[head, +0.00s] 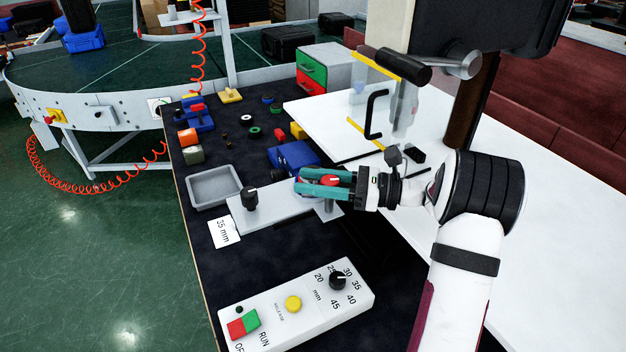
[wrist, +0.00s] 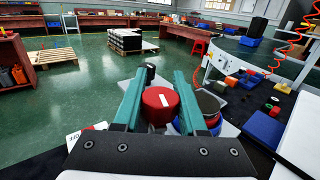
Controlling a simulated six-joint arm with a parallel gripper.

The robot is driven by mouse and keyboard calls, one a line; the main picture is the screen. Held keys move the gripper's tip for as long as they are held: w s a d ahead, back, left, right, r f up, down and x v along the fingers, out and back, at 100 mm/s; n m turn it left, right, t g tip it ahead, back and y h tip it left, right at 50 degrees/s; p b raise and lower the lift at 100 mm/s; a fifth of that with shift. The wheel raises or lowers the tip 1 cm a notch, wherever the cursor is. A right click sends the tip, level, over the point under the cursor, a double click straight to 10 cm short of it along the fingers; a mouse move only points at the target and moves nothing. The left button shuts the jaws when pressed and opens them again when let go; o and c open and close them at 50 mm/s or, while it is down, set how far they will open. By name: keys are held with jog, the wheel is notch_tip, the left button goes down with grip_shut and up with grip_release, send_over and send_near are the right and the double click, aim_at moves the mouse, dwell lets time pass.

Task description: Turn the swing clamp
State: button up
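A grey plate (head: 275,208) lies on the dark bench top, with a black knob (head: 250,195) upright near its left end. My gripper (head: 322,181) reaches in from the right over the plate's right end, its two teal fingers level. A round red cap (head: 330,180) sits between the fingers; I take it as part of the swing clamp. In the wrist view the red cap (wrist: 160,105) carries a white mark and fills the gap between the fingers. I cannot tell whether they press on it. The clamp's lower part is mostly hidden by my gripper.
A control box (head: 295,305) with a dial and buttons stands in front. A grey tray (head: 215,187) and a "35 mm" card (head: 223,232) lie to the left. A blue block (head: 292,155) is close behind my gripper. A white panel (head: 345,125) with a black handle lies behind right.

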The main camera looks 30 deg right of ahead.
aim_at(328, 178)
grip_shut()
jog(key=shift+t, duration=0.3)
jog(key=m+t+h, duration=0.1)
jog(key=m+h, duration=0.1)
jog(key=m+t+h, duration=0.2)
jog(key=h, duration=0.1)
jog(key=w+d+m+t+h, duration=0.1)
jog(key=m+t+h, duration=0.1)
jog(key=m+h, duration=0.1)
jog(key=h, duration=0.1)
jog(key=d+m+t+h, duration=0.1)
jog(key=m+h, duration=0.1)
jog(key=h, duration=0.1)
jog(key=shift+w+h, duration=0.1)
jog(key=shift+h, duration=0.2)
jog(key=shift+d+m+h, duration=0.2)
jog(key=shift+m+h, duration=0.55)
jog(key=shift+h, duration=0.3)
jog(key=shift+d+m+h, duration=0.2)
jog(key=shift+m+h, duration=0.5)
jog(key=shift+h, duration=0.3)
jog(key=shift+d+m+h, duration=0.2)
jog(key=shift+m+h, duration=0.55)
jog(key=shift+h, duration=0.3)
jog(key=o, duration=0.8)
grip_release()
jog(key=shift+d, duration=0.1)
